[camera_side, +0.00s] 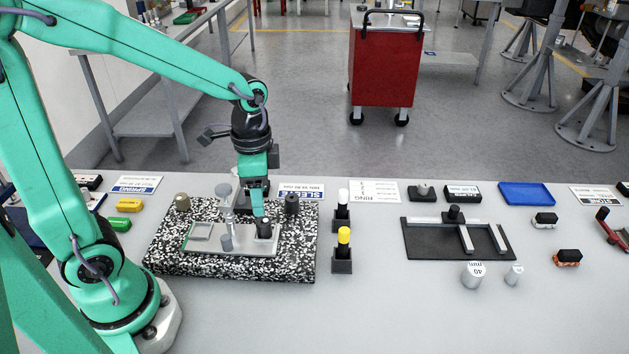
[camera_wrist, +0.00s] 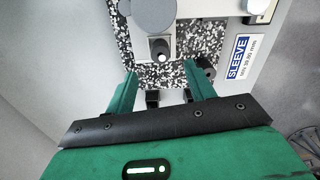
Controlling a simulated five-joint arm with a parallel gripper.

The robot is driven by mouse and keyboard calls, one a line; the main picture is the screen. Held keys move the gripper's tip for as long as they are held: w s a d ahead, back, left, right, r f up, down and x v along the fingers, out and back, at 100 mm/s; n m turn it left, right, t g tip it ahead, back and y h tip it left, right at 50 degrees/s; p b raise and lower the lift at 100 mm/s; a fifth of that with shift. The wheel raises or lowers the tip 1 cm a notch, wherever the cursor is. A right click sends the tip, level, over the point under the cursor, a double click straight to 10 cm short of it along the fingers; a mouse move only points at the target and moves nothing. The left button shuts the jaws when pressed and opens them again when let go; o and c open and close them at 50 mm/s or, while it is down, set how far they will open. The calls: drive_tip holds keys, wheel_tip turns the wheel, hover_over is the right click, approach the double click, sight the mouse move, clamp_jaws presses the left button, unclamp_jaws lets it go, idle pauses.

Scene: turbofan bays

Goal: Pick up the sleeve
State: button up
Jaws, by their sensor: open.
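A sign lettered SLEEVE (camera_side: 300,192) lies behind the speckled block; it also shows in the wrist view (camera_wrist: 241,60). No part is clearly marked as the sleeve. A short dark cylinder (camera_side: 264,229) stands upright on the pale plate (camera_side: 205,247) on the block, possibly the sleeve. My gripper (camera_side: 257,212) points down just above it, and I cannot tell whether they touch. In the wrist view my gripper (camera_wrist: 163,78) has its green fingers spread, with nothing seen held. A dark round part with a pale centre (camera_wrist: 160,49) lies beyond the fingertips.
A dial stand (camera_side: 226,215) rises close left of my gripper. An olive knob (camera_side: 182,202) and a dark knob (camera_side: 291,204) stand on the speckled block (camera_side: 225,269). Two black-based posts, one yellow-topped (camera_side: 344,236), stand to the right. Front table is mostly clear.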

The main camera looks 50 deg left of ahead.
sight(263, 221)
drive_tip(key=shift+f, duration=1.25)
drive_tip(key=shift+f, duration=2.6)
drive_tip(key=shift+c, duration=0.4)
drive_tip(key=shift+w, duration=0.1)
drive_tip(key=c, duration=1.1)
